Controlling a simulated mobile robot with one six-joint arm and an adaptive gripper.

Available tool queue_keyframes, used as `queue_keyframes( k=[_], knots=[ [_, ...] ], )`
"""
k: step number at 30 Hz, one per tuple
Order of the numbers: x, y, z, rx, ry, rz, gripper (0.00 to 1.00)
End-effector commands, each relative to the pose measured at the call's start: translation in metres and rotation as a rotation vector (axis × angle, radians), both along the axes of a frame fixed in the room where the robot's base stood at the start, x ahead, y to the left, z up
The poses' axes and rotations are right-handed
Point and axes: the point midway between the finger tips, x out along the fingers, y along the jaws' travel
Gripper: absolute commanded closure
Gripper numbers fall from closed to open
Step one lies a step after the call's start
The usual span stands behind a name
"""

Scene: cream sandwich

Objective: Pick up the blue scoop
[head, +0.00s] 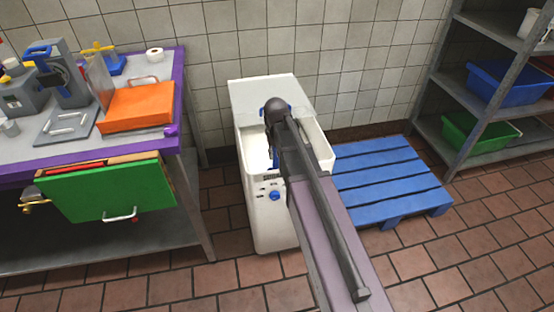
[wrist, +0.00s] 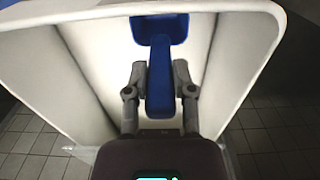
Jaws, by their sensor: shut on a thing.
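The blue scoop (wrist: 160,78) shows in the wrist view, with its square bowl at the top and its handle running down toward me. My gripper (wrist: 161,84) has its two fingers closed on either side of the scoop's handle. The scoop is inside the white bin of a white machine (wrist: 82,50). In the head view my arm hides most of the bin's inside, and only a small blue part of the scoop (head: 276,157) shows beside it. My gripper itself is hidden there behind the arm.
The white machine (head: 262,215) has a blue knob on its front. A blue pallet (head: 385,185) lies right, before a grey shelf (head: 470,95). Tiled floor is clear in front.

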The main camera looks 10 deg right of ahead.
Motion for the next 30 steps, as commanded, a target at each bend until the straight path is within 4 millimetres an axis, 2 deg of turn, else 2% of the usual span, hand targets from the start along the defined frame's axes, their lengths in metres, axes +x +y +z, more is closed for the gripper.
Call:
queue_keyframes(
  k=[11, 30],
  knots=[
    [0.000, 0.000, 0.020, 0.000, 0.000, 0.000, 1.00],
    [0.000, 0.000, 0.092, 0.000, 0.000, -0.001, 1.00]
  ],
)
